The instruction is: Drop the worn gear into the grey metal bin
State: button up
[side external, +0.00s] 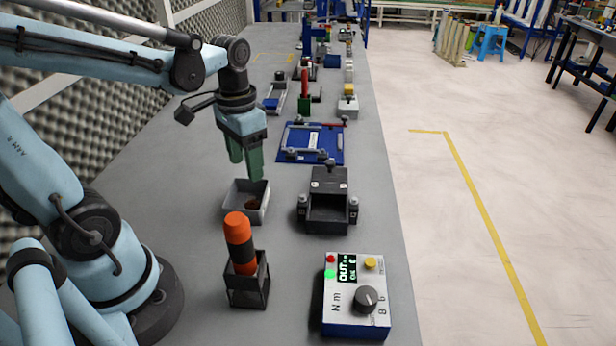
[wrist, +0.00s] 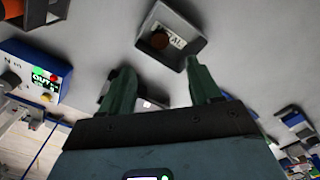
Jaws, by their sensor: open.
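The grey metal bin (side external: 240,213) stands on the bench below my gripper in the side view. It also shows in the wrist view (wrist: 192,30), with a label reading partly "AL" inside. A small brown round thing, apparently the worn gear (side external: 252,204), lies inside the bin; it shows in the wrist view too (wrist: 159,40). My gripper (side external: 246,172) is open, with green fingers pointing down above the far side of the bin. Nothing is between the fingers in the wrist view (wrist: 158,80).
A black open box (side external: 328,212) stands right of the bin. An orange-handled tool (side external: 239,243) stands in a black holder (side external: 247,285) in front. A blue-white control box (side external: 357,296) is at front right. A blue fixture (side external: 312,142) lies behind. Bare bench lies left of the bin.

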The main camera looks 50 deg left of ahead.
jog(key=shift+r, duration=2.8)
jog(key=w+d+f+t, duration=0.1)
jog(key=d+f+t, duration=0.2)
jog(key=d+t, duration=0.3)
jog(key=shift+w+d+t, duration=0.15)
jog(key=shift+w+t, duration=0.25)
jog(key=shift+t, duration=0.2)
